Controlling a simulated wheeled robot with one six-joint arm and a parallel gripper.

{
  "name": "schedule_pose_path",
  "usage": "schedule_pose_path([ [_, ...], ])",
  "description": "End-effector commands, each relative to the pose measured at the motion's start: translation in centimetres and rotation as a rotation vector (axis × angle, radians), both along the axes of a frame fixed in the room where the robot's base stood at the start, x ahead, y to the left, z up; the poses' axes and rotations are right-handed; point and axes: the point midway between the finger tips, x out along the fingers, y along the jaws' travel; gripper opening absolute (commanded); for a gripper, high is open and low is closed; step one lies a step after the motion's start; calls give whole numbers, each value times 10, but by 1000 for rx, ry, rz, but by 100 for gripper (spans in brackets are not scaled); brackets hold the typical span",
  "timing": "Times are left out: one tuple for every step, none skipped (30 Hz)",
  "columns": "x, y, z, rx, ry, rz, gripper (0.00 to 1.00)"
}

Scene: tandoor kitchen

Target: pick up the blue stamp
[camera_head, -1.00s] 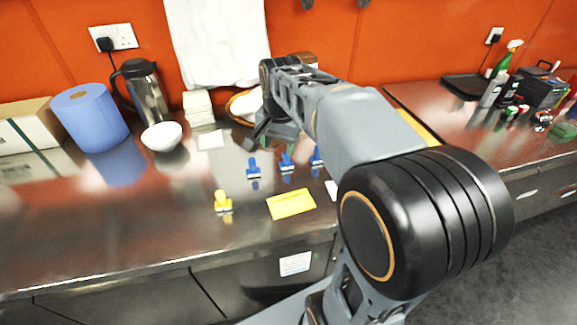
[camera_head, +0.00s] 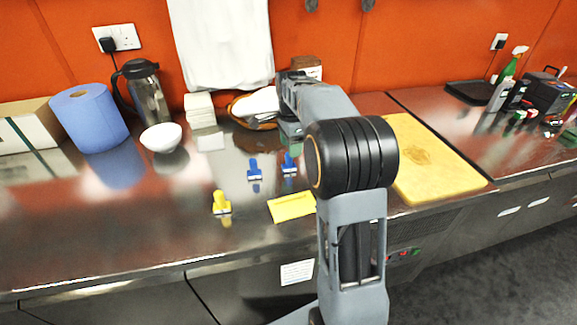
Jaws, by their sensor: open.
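Two blue stamps stand upright on the steel counter (camera_head: 120,225). The left one (camera_head: 254,169) is fully clear to see. The right one (camera_head: 289,165) stands close to the left edge of my arm's black joint. My arm reaches over the counter, and its far end is at the back, behind the two stamps. The fingers of my gripper are hidden behind my own arm. The stamps stand free, with nothing holding them. I cannot tell how far my gripper is from either stamp.
A white bowl (camera_head: 161,137), blue paper roll (camera_head: 90,118), steel jug (camera_head: 145,92) and basket (camera_head: 252,108) are farther back. A yellow board (camera_head: 430,165) lies right of my arm.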

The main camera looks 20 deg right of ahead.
Motion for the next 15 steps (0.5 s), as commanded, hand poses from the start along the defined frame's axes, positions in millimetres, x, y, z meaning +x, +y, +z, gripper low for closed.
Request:
schedule_pose_path([
  [0,0,-4,0,0,1,56],
  [0,0,-5,0,0,1,56],
  [0,0,-6,0,0,1,56],
  [0,0,-7,0,0,1,56],
  [0,0,-9,0,1,1,56],
  [0,1,-12,0,2,2,56],
  [1,1,-16,0,2,2,56],
  [2,2,-20,0,2,2,56],
  [2,2,-26,1,3,2,56],
  [3,2,-30,1,3,2,56],
  [3,3,-34,0,2,2,56],
  [4,3,-39,0,2,2,56],
  [4,3,-43,0,2,2,56],
  [4,3,-46,0,1,2,56],
  [4,3,-50,0,2,2,56],
])
